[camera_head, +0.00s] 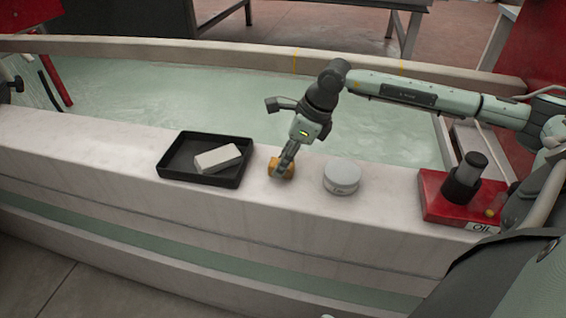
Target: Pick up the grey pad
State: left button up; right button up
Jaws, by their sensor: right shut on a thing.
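A pale grey block-shaped pad (218,158) lies at a slant in a shallow black tray (165,173) on the white ledge. My right gripper (283,168) points down just right of the tray, apart from the pad. It is shut on a small orange-brown object (275,172) at the ledge top. The fingers hide part of this object, and I cannot tell if it still touches the ledge.
A round grey tin (342,177) stands right of my right gripper. A red oil box (440,205) with a dark-capped cylinder (465,178) sits farther right. Behind the ledge (100,150) is a basin of greenish water (190,95). The ledge's left part is clear.

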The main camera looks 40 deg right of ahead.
aim_at(273, 162)
notch_tip(273, 162, up, 4)
jog(key=shift+w+a+r, duration=0.1)
jog(key=shift+a+r, duration=0.05)
jog(key=w+a+r, duration=0.2)
jog(key=a+r, duration=0.5)
jog(key=a, duration=0.4)
pick_arm(q)
notch_tip(273, 162, up, 2)
jog(key=shift+w+r+b, duration=0.1)
jog(key=shift+w+b, duration=0.05)
jog(key=shift+b, duration=0.3)
pick_arm(e)
jog(key=s+a+f+n+g+h, duration=0.1)
jog(key=s+f+n+g, duration=0.1)
jog(key=n, duration=1.2)
jog(key=s+a+f+n+g+h, duration=0.1)
jog(key=f+n+g, duration=0.3)
jog(key=n, duration=0.9)
jog(key=shift+s+a+f+n+g+h, duration=0.25)
jog(key=shift+s+f+n+g+h, duration=0.2)
jog(key=shift+g, duration=0.45)
